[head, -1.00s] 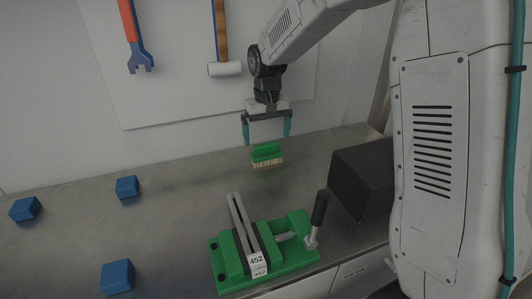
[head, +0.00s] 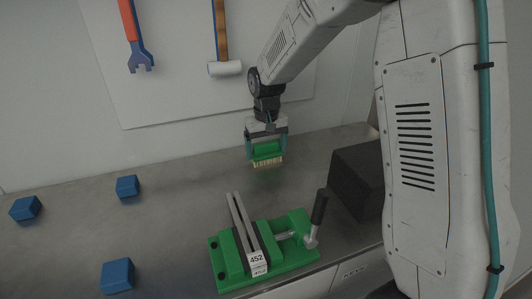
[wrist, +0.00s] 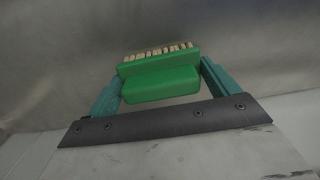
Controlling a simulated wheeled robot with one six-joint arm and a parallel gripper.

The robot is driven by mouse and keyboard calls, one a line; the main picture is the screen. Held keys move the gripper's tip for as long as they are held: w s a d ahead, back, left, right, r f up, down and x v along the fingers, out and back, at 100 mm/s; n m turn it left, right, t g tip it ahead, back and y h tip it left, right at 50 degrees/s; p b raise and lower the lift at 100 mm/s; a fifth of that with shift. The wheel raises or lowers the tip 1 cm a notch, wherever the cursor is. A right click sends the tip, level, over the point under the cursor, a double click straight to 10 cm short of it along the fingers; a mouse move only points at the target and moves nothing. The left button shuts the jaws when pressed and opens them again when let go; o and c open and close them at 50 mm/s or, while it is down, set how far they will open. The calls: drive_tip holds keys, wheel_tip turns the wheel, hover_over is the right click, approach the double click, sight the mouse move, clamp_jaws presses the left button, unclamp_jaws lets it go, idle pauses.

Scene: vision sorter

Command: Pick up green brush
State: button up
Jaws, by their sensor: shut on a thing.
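The green brush (head: 266,152) with pale bristles is at the back of the metal workbench, bristles pointing down in the head view. My gripper (head: 266,148) is around it from above, with its teal fingers closed against the brush's two ends. In the wrist view the green brush (wrist: 160,78) sits between the two fingers of my gripper (wrist: 160,82), its bristles on the far side. I cannot tell whether the bristles touch the bench or are slightly above it.
A green vise (head: 290,262) labelled 452 stands at the front of the workbench (head: 170,225). A black block (head: 357,175) is to the right. Blue blocks (head: 117,276) lie at the left. A wrench (head: 138,55) and a hammer (head: 224,68) hang on the back wall.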

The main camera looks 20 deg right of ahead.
sight(267, 144)
drive_tip(key=shift+r, duration=0.15)
drive_tip(key=shift+r, duration=0.3)
drive_tip(key=r, duration=0.3)
drive_tip(key=shift+s, duration=0.25)
drive_tip(key=s, duration=0.9)
drive_tip(key=s+r, duration=0.1)
drive_tip(key=s, duration=0.4)
drive_tip(key=shift+s+r, duration=0.1)
drive_tip(key=shift+s, duration=0.7)
drive_tip(key=o, duration=0.3)
drive_tip(key=shift+c, duration=0.3)
